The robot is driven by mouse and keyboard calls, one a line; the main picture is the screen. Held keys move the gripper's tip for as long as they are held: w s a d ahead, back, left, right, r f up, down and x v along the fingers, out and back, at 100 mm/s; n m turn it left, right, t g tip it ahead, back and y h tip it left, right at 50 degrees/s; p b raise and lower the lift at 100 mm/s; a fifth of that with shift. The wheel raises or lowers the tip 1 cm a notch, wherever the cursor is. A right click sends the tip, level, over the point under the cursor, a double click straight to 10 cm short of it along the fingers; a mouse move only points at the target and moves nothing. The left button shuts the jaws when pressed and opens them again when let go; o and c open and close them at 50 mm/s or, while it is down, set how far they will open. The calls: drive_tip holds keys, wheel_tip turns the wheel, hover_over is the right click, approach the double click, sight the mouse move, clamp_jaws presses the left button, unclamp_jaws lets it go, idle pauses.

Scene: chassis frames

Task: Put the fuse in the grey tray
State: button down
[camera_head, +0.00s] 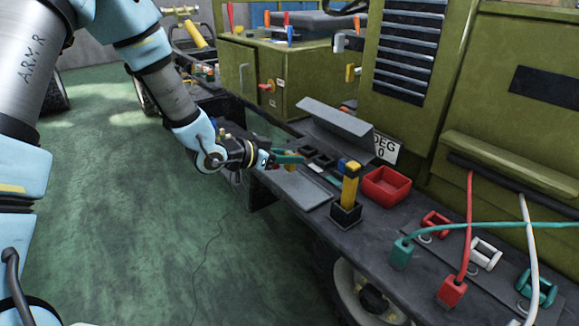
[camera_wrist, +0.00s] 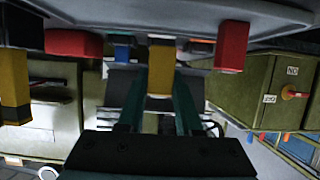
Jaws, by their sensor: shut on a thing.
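My gripper (camera_head: 288,158) has teal fingers and is over the dark chassis ledge, behind the shallow grey tray (camera_head: 308,194). In the wrist view my gripper (camera_wrist: 158,100) has its two fingers on either side of a yellow block, the fuse (camera_wrist: 160,72), and is shut on it. In the head view only a little yellow shows by the fingertips. The grey tray lies flat on the ledge, with no object visible on its bare part. The fuse's far end and its gap from the ledge are hard to tell.
A tilted grey panel (camera_head: 335,119) stands behind. Red, white and teal cables (camera_head: 469,215) cross the right end of the ledge.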

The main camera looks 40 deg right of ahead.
sight(287, 166)
drive_tip(key=shift+f, duration=1.55)
drive_tip(key=shift+f, duration=0.15)
drive_tip(key=c, duration=0.6)
unclamp_jaws()
